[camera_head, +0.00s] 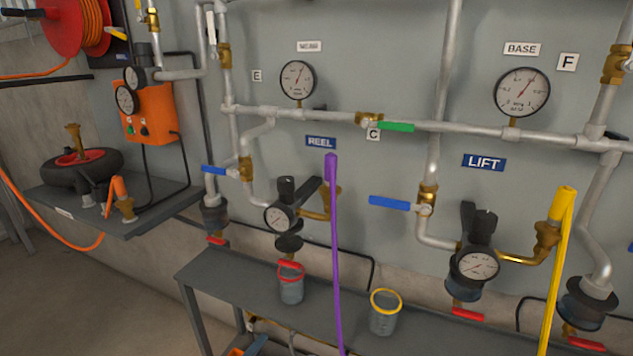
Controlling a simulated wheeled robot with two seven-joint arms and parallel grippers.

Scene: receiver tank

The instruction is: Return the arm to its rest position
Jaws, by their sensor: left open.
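Neither of my grippers can be made out in the head view, and no arm of mine shows clearly in front of the pipework. My arms' pose cannot be seen. The wall panel (385,60) carries grey pipes, a REEL sign (321,142) and a LIFT sign (484,162). A black regulator with a gauge (280,217) hangs below the REEL sign. Another regulator with a gauge (478,265) hangs below the LIFT sign. A purple hose (335,250) and a yellow hose (556,270) hang down in front.
A grey bench (225,284) below holds a red-rimmed cup (291,287) and a yellow-rimmed cup (383,315). A side shelf (150,220) on the left holds a small wheel (82,166) and fittings. An orange box (150,112) and a red hose reel (75,25) are above it.

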